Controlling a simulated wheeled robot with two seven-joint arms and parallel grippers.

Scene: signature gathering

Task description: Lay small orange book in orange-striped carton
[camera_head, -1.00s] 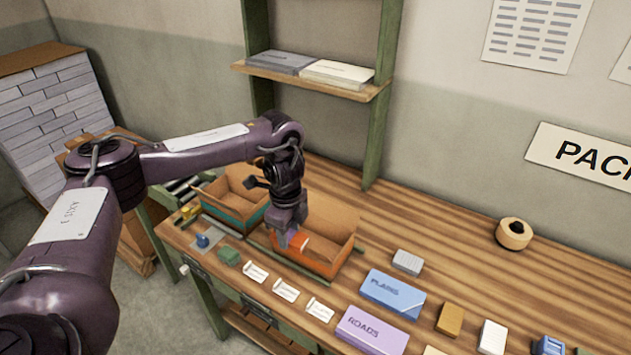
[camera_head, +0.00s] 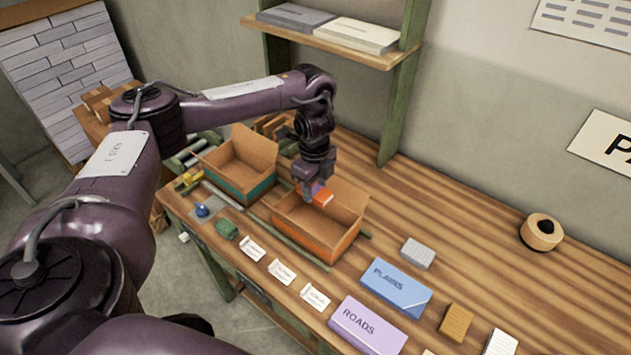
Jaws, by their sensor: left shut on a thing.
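The orange-striped carton (camera_head: 304,238) stands open on the workbench, with an orange band along its front wall. My left gripper (camera_head: 311,190) points down over the carton's back left part and is shut on the small orange book (camera_head: 323,197). The book is held tilted, at about the height of the carton's opening as seen from here. I cannot tell whether it touches the carton. My right gripper is not in view.
A green-striped carton (camera_head: 231,184) stands just left. Paper slips (camera_head: 281,271), a blue PLAINS book (camera_head: 395,286) and a purple ROADS book (camera_head: 367,325) lie in front and to the right. A tape roll (camera_head: 541,232) lies further right.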

